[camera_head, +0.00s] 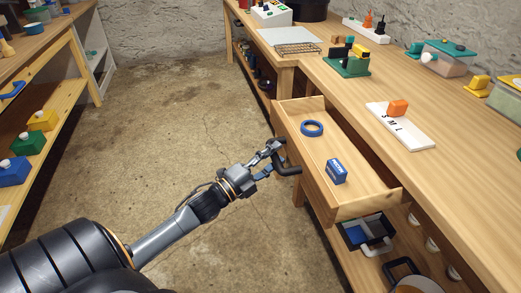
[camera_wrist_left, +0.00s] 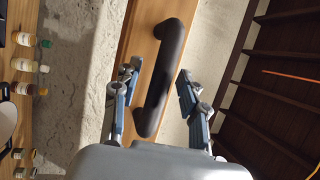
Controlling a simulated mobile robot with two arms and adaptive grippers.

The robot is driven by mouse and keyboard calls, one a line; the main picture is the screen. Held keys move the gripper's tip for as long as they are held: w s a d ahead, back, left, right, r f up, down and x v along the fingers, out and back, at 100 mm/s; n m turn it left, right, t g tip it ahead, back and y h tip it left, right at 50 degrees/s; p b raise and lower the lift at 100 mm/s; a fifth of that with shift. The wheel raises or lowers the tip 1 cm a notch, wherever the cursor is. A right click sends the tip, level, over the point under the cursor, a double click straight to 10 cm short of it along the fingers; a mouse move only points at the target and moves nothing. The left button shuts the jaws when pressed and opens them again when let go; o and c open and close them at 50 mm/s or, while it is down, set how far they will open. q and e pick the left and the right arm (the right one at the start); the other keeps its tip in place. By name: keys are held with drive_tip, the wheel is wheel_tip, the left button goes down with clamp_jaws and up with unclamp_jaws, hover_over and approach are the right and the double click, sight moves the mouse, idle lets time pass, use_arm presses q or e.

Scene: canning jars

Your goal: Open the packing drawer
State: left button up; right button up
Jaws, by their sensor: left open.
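The packing drawer (camera_head: 319,200) is a light wooden drawer under the bench on the right, and it stands pulled well out. A blue ring (camera_head: 312,128) and a small blue box (camera_head: 336,172) lie in it. Its dark handle (camera_head: 292,170) is on the front face, and it shows in the left wrist view (camera_wrist_left: 169,55) as a dark bar on wood. My left gripper (camera_head: 274,157) is at the handle. In the left wrist view its fingers (camera_wrist_left: 158,80) are open, one on each side of the bar, with visible gaps. My right gripper is not in view.
The wooden bench top (camera_head: 455,190) above holds a white S M L board (camera_head: 402,132) with an orange piece and a green device (camera_head: 348,62). A bin (camera_head: 366,234) sits on the shelf below the drawer. The concrete floor (camera_head: 170,130) left of the drawer is clear.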

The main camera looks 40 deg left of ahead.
use_arm(q)
drive_tip(key=v, duration=1.1)
drive_tip(key=shift+s, duration=0.35)
drive_tip(key=shift+a, duration=0.1)
wheel_tip(320, 180, down, 13)
drive_tip(key=a+n+g+y, duration=0.2)
drive_tip(key=n+g+y, duration=0.1)
drive_tip(key=n+y, duration=0.3)
drive_tip(key=s+d+f+n+g, duration=0.2)
drive_tip(key=s+f+n+g, duration=0.1)
drive_tip(key=f, duration=0.4)
drive_tip(key=s+d+f+n+g, duration=0.2)
drive_tip(key=d+f+n+g, duration=0.1)
drive_tip(key=f, duration=0.4)
drive_tip(key=s+d+f+n+g, duration=0.2)
drive_tip(key=s+f+n+g, duration=0.1)
drive_tip(key=f, duration=0.5)
drive_tip(key=s+d+f+n+g+h, duration=0.1)
drive_tip(key=s+d+f+n+g, duration=0.3)
drive_tip(key=s+d+f, duration=0.45)
drive_tip(key=s+a+r+m+g+p, duration=0.1)
drive_tip(key=s+r+g+p, duration=0.1)
drive_tip(key=s+p, duration=1.3)
drive_tip(key=shift+s+a+p, duration=0.3)
drive_tip(key=shift+s+a, duration=0.05)
drive_tip(key=shift+s, duration=0.65)
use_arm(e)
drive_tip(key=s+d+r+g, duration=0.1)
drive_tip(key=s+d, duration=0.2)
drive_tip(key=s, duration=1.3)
